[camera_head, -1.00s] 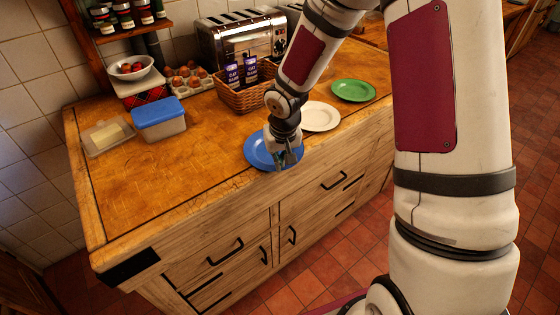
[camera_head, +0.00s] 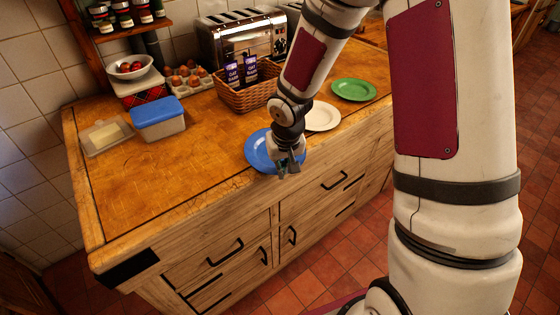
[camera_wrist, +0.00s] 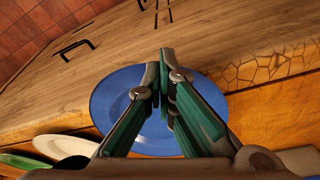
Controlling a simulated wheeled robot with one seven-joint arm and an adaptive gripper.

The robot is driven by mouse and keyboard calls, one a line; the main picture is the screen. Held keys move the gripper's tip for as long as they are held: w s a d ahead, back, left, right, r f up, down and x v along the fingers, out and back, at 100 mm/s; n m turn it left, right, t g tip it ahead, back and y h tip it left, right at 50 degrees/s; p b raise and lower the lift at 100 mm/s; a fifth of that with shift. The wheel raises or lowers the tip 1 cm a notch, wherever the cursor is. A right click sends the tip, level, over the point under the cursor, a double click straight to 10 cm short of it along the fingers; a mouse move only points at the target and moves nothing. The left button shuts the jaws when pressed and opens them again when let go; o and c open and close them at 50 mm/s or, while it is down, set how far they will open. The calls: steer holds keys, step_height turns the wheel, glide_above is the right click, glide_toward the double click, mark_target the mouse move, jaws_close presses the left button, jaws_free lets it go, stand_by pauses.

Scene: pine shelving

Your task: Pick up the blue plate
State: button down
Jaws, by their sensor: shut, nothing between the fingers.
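The blue plate (camera_head: 262,152) lies on the wooden counter close to its front edge. My gripper (camera_head: 288,170) is at the plate's front right rim and covers part of it. In the wrist view the blue plate (camera_wrist: 105,103) lies behind the green-sided fingers of my gripper (camera_wrist: 160,65). The fingertips are together over the plate's rim with nothing between them. I cannot tell whether the fingers touch the plate.
A white plate (camera_head: 322,117) and a green plate (camera_head: 354,90) lie to the right. A wicker basket (camera_head: 243,97) with packets and a toaster (camera_head: 240,42) stand behind. A blue-lidded box (camera_head: 158,118) is at the left. The counter's front left is clear.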

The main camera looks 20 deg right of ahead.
steer(key=shift+r, duration=0.1)
steer(key=shift+w+r+p, duration=0.1)
steer(key=shift+r+p, duration=0.5)
steer(key=shift+r, duration=0.05)
